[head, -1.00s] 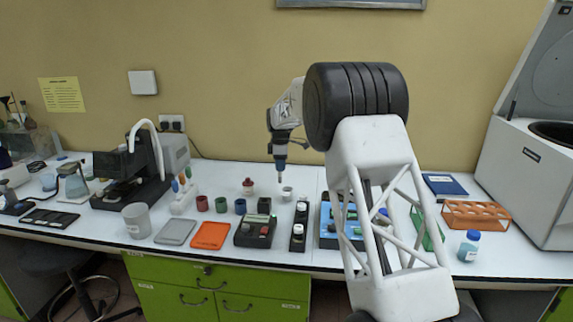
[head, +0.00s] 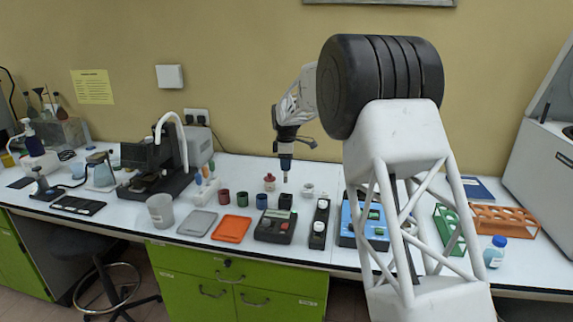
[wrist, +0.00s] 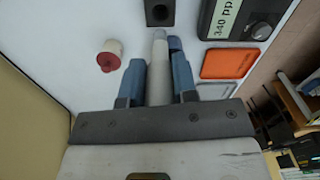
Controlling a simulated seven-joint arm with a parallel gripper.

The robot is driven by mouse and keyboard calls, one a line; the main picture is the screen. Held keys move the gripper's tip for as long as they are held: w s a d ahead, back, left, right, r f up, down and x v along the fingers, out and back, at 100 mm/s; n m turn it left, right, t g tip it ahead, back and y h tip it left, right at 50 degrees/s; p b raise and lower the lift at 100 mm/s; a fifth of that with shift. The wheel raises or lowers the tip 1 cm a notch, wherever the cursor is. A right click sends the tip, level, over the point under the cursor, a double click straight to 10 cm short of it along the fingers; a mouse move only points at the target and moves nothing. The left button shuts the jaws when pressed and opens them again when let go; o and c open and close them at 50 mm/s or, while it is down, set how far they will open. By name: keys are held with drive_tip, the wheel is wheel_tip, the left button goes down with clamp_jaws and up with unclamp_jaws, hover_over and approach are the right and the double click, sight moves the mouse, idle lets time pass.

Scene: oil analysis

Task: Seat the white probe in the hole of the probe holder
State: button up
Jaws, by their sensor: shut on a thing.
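My gripper (head: 285,166) is shut on the white probe, pointing down above the bench. In the wrist view the white probe (wrist: 159,68) stands between the two blue-grey fingers of my gripper (wrist: 159,84). The probe holder, a small black block (head: 286,201) with a dark hole in its top, stands on the bench below the probe tip. It also shows at the top edge of the wrist view (wrist: 160,12). The probe tip appears above and apart from the holder. The exact offset between tip and hole cannot be told.
A red-topped jar (head: 269,183) and a white dish (head: 308,190) stand close behind the holder. A blue cup (head: 262,201) is at its left, and a dark meter (head: 275,226) in front. An orange tray (head: 231,229) lies front left.

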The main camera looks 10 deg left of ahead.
sight(286, 176)
drive_tip(key=shift+f, duration=0.15)
drive_tip(key=shift+f, duration=2.5)
drive_tip(key=shift+f, duration=2.35)
idle(1.2)
drive_tip(key=o, duration=1.3)
drive_tip(key=shift+r, duration=0.1)
